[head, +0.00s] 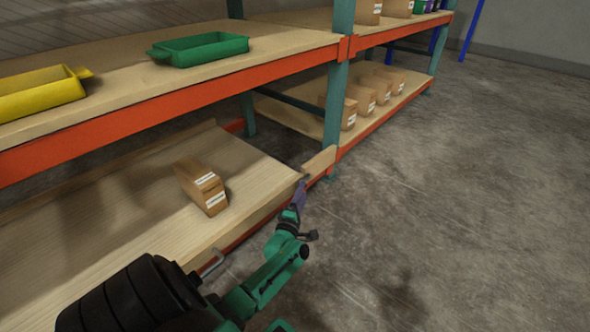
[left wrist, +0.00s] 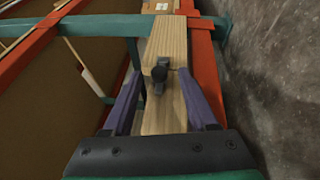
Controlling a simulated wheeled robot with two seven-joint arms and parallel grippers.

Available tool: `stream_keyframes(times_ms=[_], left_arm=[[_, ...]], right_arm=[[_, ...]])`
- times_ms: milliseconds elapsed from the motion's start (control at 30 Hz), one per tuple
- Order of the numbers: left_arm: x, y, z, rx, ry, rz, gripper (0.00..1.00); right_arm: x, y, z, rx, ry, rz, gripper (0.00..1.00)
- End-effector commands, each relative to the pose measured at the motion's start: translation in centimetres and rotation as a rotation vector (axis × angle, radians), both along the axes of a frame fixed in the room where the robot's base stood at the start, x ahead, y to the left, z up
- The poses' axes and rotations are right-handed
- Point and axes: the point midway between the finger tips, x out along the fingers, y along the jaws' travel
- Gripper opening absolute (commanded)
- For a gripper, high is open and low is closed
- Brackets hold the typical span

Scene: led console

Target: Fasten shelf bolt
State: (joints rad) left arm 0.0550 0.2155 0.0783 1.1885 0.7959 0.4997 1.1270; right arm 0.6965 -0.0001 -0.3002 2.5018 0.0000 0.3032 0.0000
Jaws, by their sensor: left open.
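The shelf bolt (left wrist: 160,74) is a small dark piece with a round head and a short handle-like part. It sits at the end of a light wooden board (left wrist: 165,45) in the left wrist view. My left gripper (left wrist: 159,88) has two purple fingers spread apart, one on each side of the bolt and board. I cannot tell whether either finger touches them. In the head view, my left gripper (head: 301,190) is at the lower shelf's front edge, by the rack post. The bolt is hard to make out there. My right gripper is not in view.
A cardboard box (head: 203,187) stands on the sloping lower shelf (head: 110,215). A green tray (head: 200,49) and a yellow tray (head: 40,92) are on the shelf above. A teal post (head: 335,115) rises close beyond my gripper. The concrete floor at right is clear.

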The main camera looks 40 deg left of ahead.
Motion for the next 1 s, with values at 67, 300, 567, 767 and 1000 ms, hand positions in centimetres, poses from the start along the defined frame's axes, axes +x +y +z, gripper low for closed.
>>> stream_keyframes(times_ms=[67,300,567,767,1000], left_arm=[[-2.1,-1.0,0.4,-0.004,0.006,-0.002,0.58],[-7.9,-3.6,-0.7,-0.003,0.004,-0.002,0.58],[-9.7,-4.5,-1.2,-0.002,-0.001,-0.001,0.58],[-9.6,-4.5,-1.3,-0.002,-0.001,-0.001,0.58],[-9.6,-4.4,-1.3,-0.002,-0.001,-0.001,0.58]], right_arm=[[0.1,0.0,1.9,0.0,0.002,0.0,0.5],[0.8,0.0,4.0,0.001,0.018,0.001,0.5],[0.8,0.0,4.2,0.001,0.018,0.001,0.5],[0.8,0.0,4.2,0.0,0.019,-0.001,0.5],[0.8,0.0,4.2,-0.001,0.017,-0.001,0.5]])
